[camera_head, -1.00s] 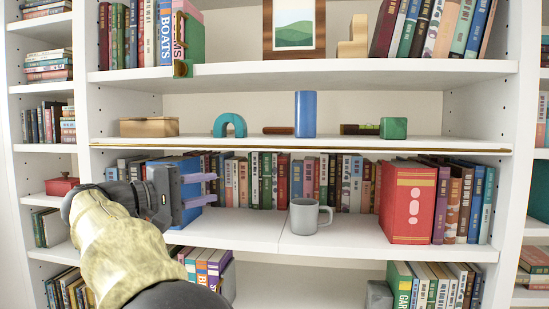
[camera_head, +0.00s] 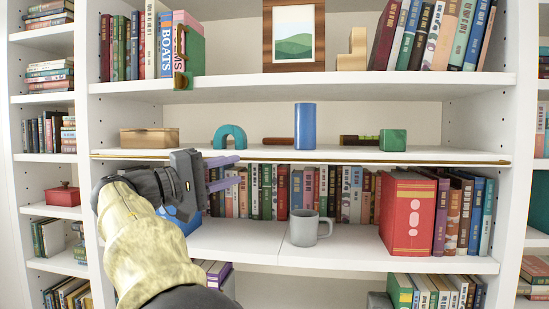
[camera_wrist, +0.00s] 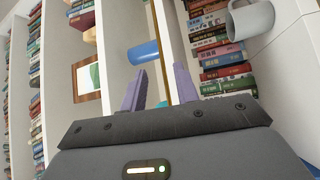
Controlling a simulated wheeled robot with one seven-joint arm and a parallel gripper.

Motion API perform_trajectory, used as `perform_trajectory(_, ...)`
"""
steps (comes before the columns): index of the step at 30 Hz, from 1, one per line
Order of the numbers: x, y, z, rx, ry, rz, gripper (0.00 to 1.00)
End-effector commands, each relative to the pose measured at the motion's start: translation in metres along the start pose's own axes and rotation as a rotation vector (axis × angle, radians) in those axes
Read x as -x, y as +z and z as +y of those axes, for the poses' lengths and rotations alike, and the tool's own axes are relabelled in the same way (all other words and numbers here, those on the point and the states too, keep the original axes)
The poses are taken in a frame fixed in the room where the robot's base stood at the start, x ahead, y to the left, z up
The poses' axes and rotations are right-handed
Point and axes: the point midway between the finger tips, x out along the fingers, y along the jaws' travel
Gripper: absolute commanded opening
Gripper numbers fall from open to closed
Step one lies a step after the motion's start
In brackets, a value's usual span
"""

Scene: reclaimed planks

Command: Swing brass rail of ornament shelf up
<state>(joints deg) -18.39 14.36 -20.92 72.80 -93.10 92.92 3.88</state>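The brass rail (camera_head: 400,162) runs low along the front edge of the ornament shelf (camera_head: 350,154), below the ornaments. It also shows in the wrist view (camera_wrist: 158,38) as a thin brass line passing between my fingers. My gripper (camera_head: 228,170) is open, with two purple fingers, in front of the shelf edge left of the middle. In the wrist view my gripper (camera_wrist: 159,85) has one finger on each side of the rail's line. I cannot tell whether either finger touches the rail. My wrist hides part of the rail's left stretch.
On the ornament shelf stand a wooden box (camera_head: 149,138), a teal arch (camera_head: 230,136), a blue cylinder (camera_head: 305,126) and a green block (camera_head: 393,140). Below are a grey mug (camera_head: 304,228), a red book (camera_head: 408,215) and a row of books. The air before the shelves is clear.

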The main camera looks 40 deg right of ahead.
Motion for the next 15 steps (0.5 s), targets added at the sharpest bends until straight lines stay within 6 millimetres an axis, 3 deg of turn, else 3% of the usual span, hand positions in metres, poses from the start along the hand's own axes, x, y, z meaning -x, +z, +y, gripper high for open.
perform_trajectory(15,-0.093,0.001,0.002,0.001,0.0,-0.004,0.31)
